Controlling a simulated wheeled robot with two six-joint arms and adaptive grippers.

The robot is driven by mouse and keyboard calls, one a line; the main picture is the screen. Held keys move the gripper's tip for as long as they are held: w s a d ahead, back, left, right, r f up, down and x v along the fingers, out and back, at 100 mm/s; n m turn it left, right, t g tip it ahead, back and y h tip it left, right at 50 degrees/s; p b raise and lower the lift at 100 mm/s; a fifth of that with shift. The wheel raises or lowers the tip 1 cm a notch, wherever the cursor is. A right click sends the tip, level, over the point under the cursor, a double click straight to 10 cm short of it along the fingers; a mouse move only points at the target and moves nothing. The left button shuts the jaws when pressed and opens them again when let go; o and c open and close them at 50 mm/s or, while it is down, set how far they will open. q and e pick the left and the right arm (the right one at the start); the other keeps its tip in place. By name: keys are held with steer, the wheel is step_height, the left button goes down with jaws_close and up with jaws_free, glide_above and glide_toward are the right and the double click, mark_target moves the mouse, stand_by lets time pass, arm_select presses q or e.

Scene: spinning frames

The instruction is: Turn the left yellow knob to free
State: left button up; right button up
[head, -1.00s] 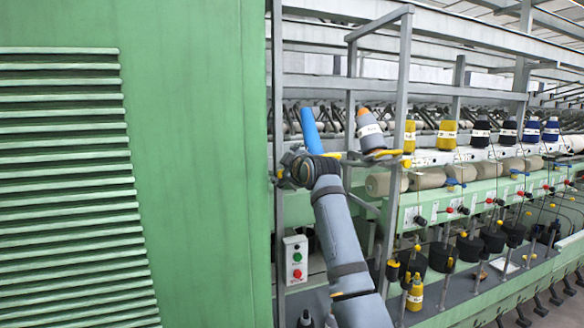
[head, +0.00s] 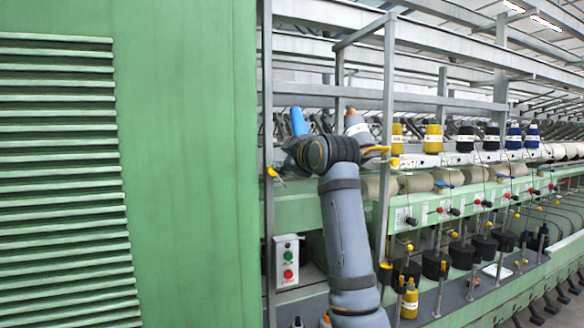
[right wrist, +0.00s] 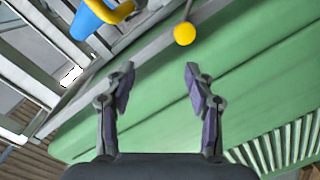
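A round yellow knob (right wrist: 184,34) on a thin stalk shows in the right wrist view, ahead of my right gripper (right wrist: 159,72) near its right finger. The gripper's fingers are apart, with nothing between them; the knob lies beyond the tips and is not touched. In the head view, a small yellow knob (head: 271,171) sits by the left grey post, just left of my right wrist. My wrist hides most of the gripper there. Another yellow piece (head: 376,150) sticks out right of the wrist. My left gripper is not in view.
A large green cabinet (head: 190,160) fills the left. Grey posts (head: 387,140) frame the space.

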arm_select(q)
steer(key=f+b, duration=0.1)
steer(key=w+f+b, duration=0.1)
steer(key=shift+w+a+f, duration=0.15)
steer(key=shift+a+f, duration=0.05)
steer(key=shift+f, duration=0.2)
arm_select(e)
steer(key=s, duration=0.2)
steer(key=shift+s+d+f, duration=0.3)
steer(key=shift+d+f, duration=0.05)
steer(key=shift+s, duration=0.1)
